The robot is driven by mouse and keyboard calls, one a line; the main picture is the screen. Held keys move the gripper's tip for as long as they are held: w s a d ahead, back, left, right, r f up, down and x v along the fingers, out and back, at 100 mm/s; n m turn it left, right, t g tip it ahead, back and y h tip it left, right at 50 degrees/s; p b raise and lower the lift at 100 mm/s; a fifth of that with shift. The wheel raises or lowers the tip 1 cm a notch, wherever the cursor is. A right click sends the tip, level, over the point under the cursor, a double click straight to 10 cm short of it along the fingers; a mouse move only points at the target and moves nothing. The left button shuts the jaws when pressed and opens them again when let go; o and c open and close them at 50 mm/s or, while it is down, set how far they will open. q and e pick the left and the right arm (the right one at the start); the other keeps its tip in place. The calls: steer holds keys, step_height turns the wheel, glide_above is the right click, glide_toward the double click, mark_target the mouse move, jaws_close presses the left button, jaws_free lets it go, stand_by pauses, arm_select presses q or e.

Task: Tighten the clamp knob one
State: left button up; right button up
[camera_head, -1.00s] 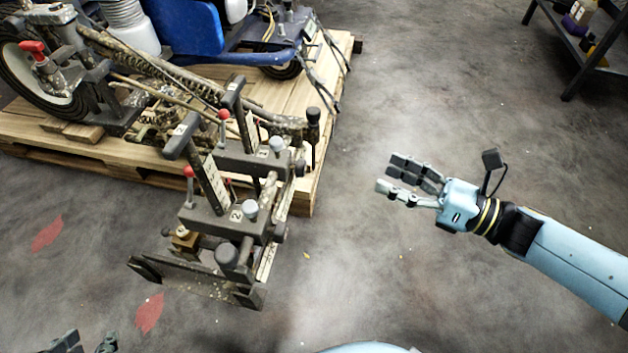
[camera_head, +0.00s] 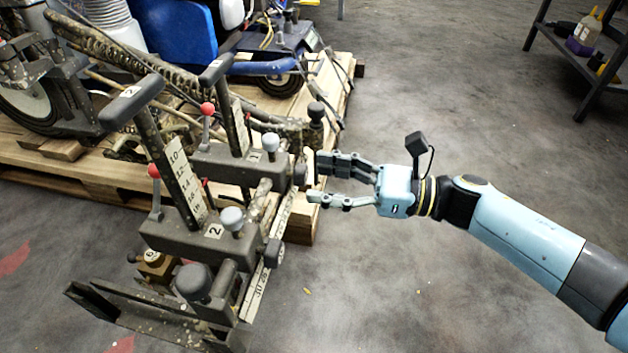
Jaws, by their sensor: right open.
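I cannot tell which of these is clamp knob one. My right gripper (camera_head: 317,180) is open and empty, fingers pointing left. Its fingertips are just right of the dark end knob; I cannot tell whether they touch it. My left gripper is not in view.
Red-balled levers (camera_head: 207,109) and upright scale posts (camera_head: 181,180) rise from the blocks. The striper stands on a wooden pallet (camera_head: 60,178). A shelf with bottles (camera_head: 585,65) is at the upper right. The floor right of the pallet is clear.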

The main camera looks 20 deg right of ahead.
steer(key=shift+x, duration=1)
steer(key=shift+c, duration=0.3)
steer(key=c, duration=1.1)
